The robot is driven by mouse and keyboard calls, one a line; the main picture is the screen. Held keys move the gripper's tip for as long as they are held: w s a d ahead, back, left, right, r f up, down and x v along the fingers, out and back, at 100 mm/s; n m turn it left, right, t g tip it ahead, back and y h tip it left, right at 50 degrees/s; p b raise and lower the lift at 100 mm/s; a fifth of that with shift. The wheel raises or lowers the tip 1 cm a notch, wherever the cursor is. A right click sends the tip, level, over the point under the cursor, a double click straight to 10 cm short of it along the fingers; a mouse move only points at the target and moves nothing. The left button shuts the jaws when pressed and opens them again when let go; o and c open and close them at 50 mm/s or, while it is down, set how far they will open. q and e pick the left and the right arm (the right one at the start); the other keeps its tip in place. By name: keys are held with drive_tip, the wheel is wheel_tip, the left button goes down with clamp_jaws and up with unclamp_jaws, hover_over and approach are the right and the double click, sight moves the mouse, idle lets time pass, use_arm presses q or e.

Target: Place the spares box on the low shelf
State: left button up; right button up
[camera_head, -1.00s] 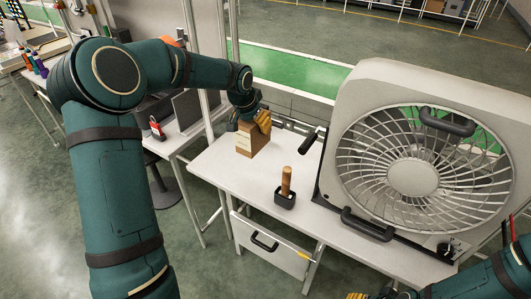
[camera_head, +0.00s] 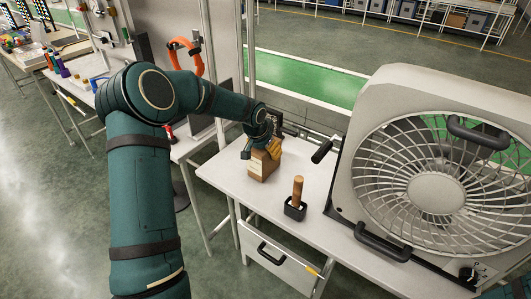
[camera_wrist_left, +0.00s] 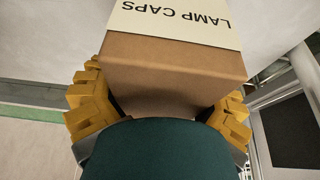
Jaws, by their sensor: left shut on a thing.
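The spares box is a brown cardboard box (camera_head: 258,168) with a pale label, at the left part of the white table (camera_head: 232,178). In the left wrist view the box (camera_wrist_left: 175,72) fills the middle, and its label reads "LAMP CAPS" upside down. My left gripper (camera_head: 262,148) is shut on the box, with yellow fingers (camera_wrist_left: 160,112) on both of its sides. I cannot tell whether the box touches the tabletop. No low shelf can be clearly made out. My right gripper is out of view.
A black holder (camera_head: 295,211) with a wooden handle (camera_head: 297,189) stands near the table's front edge. A large grey fan (camera_head: 435,190) takes up the right side. A drawer (camera_head: 280,258) is under the table. A green conveyor (camera_head: 305,75) runs behind.

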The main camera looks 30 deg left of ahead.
use_arm(q)
drive_tip(key=shift+f, duration=0.1)
drive_tip(key=o, duration=1.3)
drive_tip(key=shift+r, duration=0.25)
drive_tip(key=p+v, duration=0.2)
drive_tip(key=v, duration=0.9)
drive_tip(key=shift+s+r+p, duration=0.2)
drive_tip(key=shift+r+p, duration=0.1)
